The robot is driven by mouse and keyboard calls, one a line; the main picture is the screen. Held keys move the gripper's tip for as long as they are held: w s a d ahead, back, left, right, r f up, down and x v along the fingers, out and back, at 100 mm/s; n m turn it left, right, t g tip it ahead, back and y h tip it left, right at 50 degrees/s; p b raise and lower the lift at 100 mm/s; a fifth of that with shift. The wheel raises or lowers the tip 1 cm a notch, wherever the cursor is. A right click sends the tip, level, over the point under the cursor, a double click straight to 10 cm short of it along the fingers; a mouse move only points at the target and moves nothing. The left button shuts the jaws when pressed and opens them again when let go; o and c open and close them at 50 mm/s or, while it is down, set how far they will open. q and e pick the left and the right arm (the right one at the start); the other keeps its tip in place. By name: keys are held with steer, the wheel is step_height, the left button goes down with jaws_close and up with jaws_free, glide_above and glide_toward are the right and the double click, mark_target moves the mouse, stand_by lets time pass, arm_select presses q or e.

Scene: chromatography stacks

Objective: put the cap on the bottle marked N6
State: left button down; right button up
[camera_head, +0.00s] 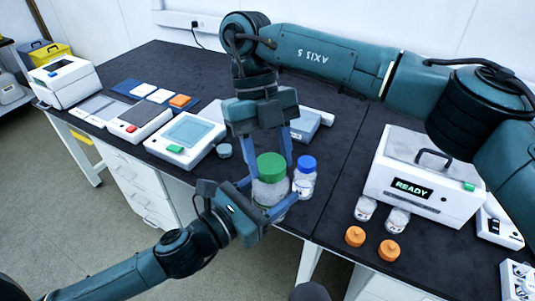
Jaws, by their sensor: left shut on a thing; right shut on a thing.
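A clear bottle (268,194) stands near the front edge of the dark bench, with a green cap (271,167) at its top. I cannot tell whether the cap is seated or only resting there. My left gripper (264,203) reaches in from the lower left and is shut on the bottle's body. My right gripper (268,164) comes down from above, with its blue fingers on either side of the green cap, shut on it. No N6 mark is readable; the grippers hide part of the bottle.
A blue-capped bottle (304,180) stands close on the right. Two uncapped small bottles (366,208) and two orange caps (355,236) lie before a white box (425,185) reading READY. White instruments (184,138) and a small grey round item (224,151) are on the left.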

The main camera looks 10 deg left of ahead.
steer(key=m+y, duration=0.1)
steer(key=m, duration=0.1)
steer(key=m+y, duration=0.1)
steer(key=m, duration=0.2)
steer(key=shift+w+d+g, duration=0.1)
steer(key=shift+d+g, duration=0.1)
steer(key=shift+g, duration=0.2)
steer(key=m, duration=0.2)
steer(key=m+y, duration=0.1)
steer(key=m, duration=0.1)
steer(key=shift+d+y, duration=0.15)
steer(key=shift+y, duration=0.15)
steer(key=m, duration=0.2)
steer(key=m+y, duration=0.1)
steer(key=m, duration=0.1)
steer(key=shift+d+m+t+y, duration=0.1)
steer(key=shift+m+t+y, duration=0.2)
steer(key=shift+m+t, duration=0.1)
steer(key=m, duration=0.2)
steer(key=m+t+y, duration=0.1)
steer(key=m, duration=0.2)
steer(key=shift+s+m+t, duration=0.2)
steer(key=shift+m+t, duration=0.1)
steer(key=o, duration=1)
steer(key=shift+o, duration=0.2)
steer(key=v, duration=1.2)
steer(key=shift+d, duration=0.15)
steer(key=shift+f, duration=0.1)
